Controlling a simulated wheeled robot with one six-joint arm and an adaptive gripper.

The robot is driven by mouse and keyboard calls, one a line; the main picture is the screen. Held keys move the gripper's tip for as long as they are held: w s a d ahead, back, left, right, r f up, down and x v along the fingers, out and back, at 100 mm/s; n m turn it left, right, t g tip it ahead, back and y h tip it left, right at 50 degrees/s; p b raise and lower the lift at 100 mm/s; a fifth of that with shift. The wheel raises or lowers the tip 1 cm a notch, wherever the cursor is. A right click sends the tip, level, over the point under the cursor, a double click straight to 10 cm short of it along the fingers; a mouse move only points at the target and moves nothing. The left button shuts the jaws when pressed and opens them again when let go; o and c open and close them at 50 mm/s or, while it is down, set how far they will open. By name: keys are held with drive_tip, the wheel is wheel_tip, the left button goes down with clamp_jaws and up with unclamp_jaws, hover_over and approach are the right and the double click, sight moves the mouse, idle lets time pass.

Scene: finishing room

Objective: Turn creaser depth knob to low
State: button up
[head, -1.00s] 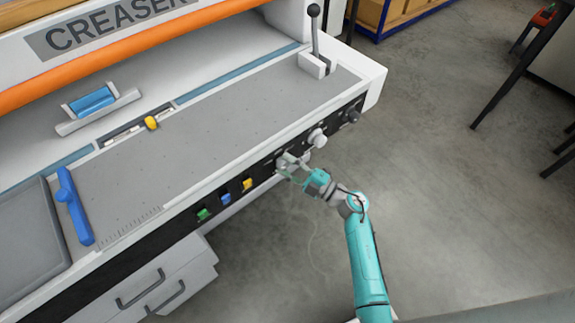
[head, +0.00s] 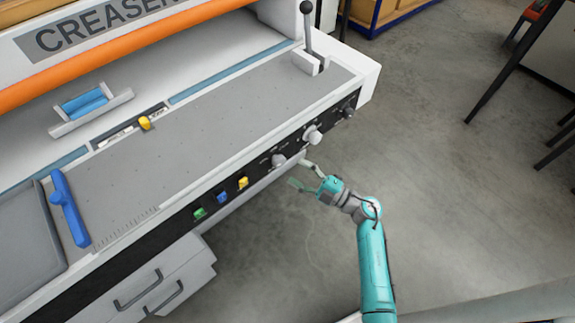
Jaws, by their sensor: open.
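The creaser (head: 230,120) fills the left and middle of the head view. Its black front panel carries a light grey knob (head: 279,160), a second light grey knob (head: 312,135) to the right, and a dark knob (head: 348,110) at the far right. Which one sets the depth cannot be told, as the panel print is too small to read. My gripper (head: 302,174) is open and empty, just in front of the panel, to the lower right of the left grey knob and apart from it.
Green (head: 200,214), blue (head: 222,198) and yellow (head: 243,183) switches sit left of the knobs. A lever (head: 309,40) stands on the bed's right end. Drawers (head: 160,280) are at lower left. The floor (head: 450,200) to the right is clear up to the dark table legs.

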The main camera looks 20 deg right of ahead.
drive_tip(key=v, duration=0.6)
idle(0.5)
drive_tip(key=s+a+r+m+t+h, duration=0.2)
drive_tip(key=s+a+m+t+h, duration=0.15)
drive_tip(key=s, duration=0.25)
drive_tip(key=s+a+r+m+t+h, duration=0.25)
drive_tip(key=s+a+m, duration=0.2)
drive_tip(key=s, duration=0.25)
drive_tip(key=s+r+m+g+h, duration=0.3)
drive_tip(key=s+m, duration=0.3)
drive_tip(key=s, duration=0.4)
drive_tip(key=s+r+m+g+h, duration=0.3)
drive_tip(key=s+m, duration=0.3)
drive_tip(key=s, duration=0.5)
drive_tip(key=shift+d+g, duration=0.2)
drive_tip(key=shift+g, duration=0.4)
